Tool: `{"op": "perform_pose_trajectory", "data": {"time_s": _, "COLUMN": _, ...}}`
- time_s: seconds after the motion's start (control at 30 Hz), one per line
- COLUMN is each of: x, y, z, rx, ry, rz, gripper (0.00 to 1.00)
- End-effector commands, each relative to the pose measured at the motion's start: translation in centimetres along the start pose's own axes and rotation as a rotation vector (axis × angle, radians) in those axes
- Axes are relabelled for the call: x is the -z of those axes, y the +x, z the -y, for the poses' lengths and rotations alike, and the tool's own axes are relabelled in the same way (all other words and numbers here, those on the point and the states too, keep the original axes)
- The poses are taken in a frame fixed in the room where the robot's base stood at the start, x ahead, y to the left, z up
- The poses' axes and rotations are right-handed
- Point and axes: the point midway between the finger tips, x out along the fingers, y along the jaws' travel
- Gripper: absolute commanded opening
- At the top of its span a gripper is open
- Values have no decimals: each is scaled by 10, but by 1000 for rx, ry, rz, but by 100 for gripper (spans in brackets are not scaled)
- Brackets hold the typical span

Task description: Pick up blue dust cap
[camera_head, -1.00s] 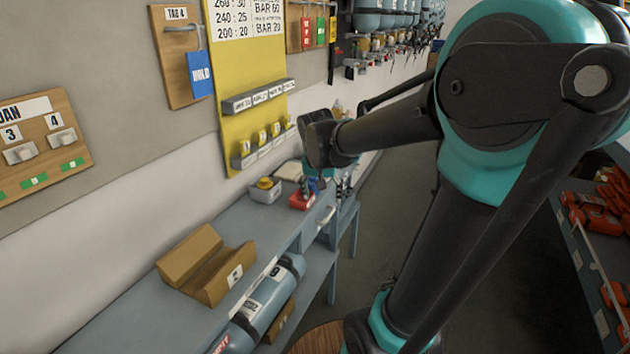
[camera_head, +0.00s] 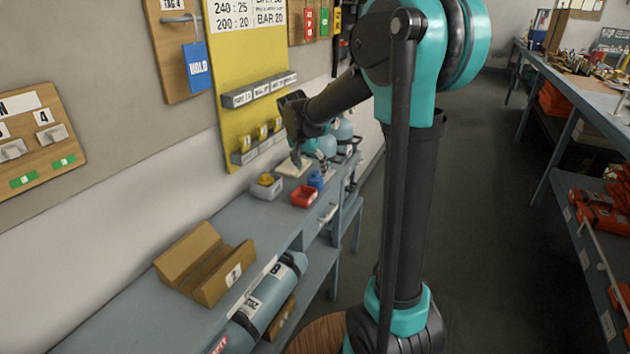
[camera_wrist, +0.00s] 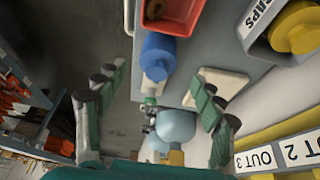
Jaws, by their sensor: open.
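The blue dust cap (camera_head: 315,180) stands on the grey bench beside the red tray (camera_head: 304,198), close to its far side. In the wrist view the blue cap (camera_wrist: 158,56) is a blue cylinder just past the fingertips, roughly between the two finger lines, beside the red tray (camera_wrist: 151,12). My gripper (camera_wrist: 154,82) is open and empty, its fingers spread wide. In the head view my gripper (camera_head: 297,158) hangs over the bench, left of and above the cap, partly hidden by my wrist. No contact with the cap shows.
A grey caps bin (camera_wrist: 262,60) holding a yellow cap (camera_wrist: 295,30) stands nearby, with a pale board (camera_wrist: 222,82) on the bench. Light blue cylinders (camera_head: 343,130) with valves stand beyond. A wooden cradle (camera_head: 200,265) is nearer. The yellow wall board (camera_head: 240,70) stands close on the left.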

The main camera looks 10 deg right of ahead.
Motion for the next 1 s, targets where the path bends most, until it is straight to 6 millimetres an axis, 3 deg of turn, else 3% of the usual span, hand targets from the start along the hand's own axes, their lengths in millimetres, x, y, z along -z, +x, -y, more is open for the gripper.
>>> {"op": "perform_pose_trajectory", "data": {"time_s": 0.27, "x": 0, "y": 20, "z": -1, "rx": 0, "ry": 0, "rz": 0, "gripper": 68}}
{"op": "perform_pose_trajectory", "data": {"time_s": 0.6, "x": -1, "y": 63, "z": -3, "rx": -1, "ry": 1, "rz": 0, "gripper": 68}}
{"op": "perform_pose_trajectory", "data": {"time_s": 0.87, "x": -1, "y": 66, "z": -3, "rx": -1, "ry": 0, "rz": 0, "gripper": 68}}
{"op": "perform_pose_trajectory", "data": {"time_s": 1.0, "x": -1, "y": 66, "z": -3, "rx": -1, "ry": -1, "rz": 0, "gripper": 55}}
